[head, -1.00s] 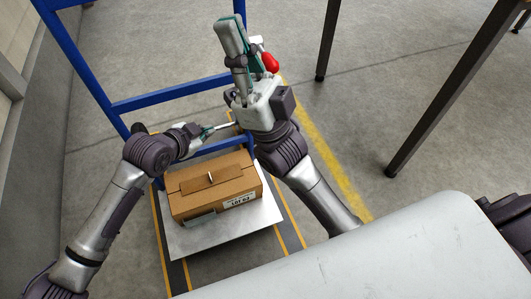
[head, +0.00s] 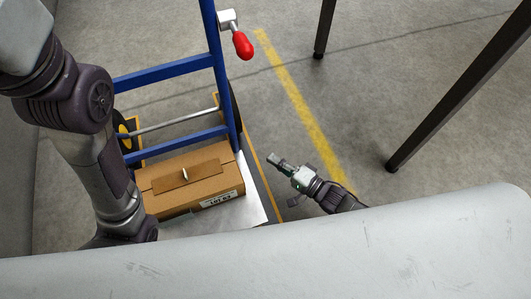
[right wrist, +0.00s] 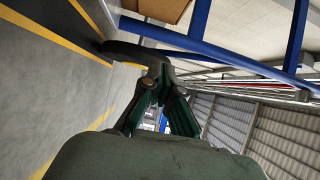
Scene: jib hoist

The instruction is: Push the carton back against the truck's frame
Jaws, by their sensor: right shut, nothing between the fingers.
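The brown carton (head: 190,185) sits on the pale metal toe plate (head: 250,203) of the blue hand truck; a corner of it also shows in the right wrist view (right wrist: 155,8). The carton's far side is close to the truck's frame (head: 180,143); I cannot tell if they touch. My right gripper (head: 274,160) is shut and empty, to the right of the plate and apart from the carton. Its shut fingers fill the middle of the right wrist view (right wrist: 165,105). My left arm stands at the left of the head view, with its gripper out of view.
A lever with a red grip (head: 243,45) sticks out from the truck's right rail. A black wheel with a yellow hub (head: 123,130) shows at the left. Dark table legs (head: 440,100) stand at the right. Floor by the yellow line (head: 295,95) is clear.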

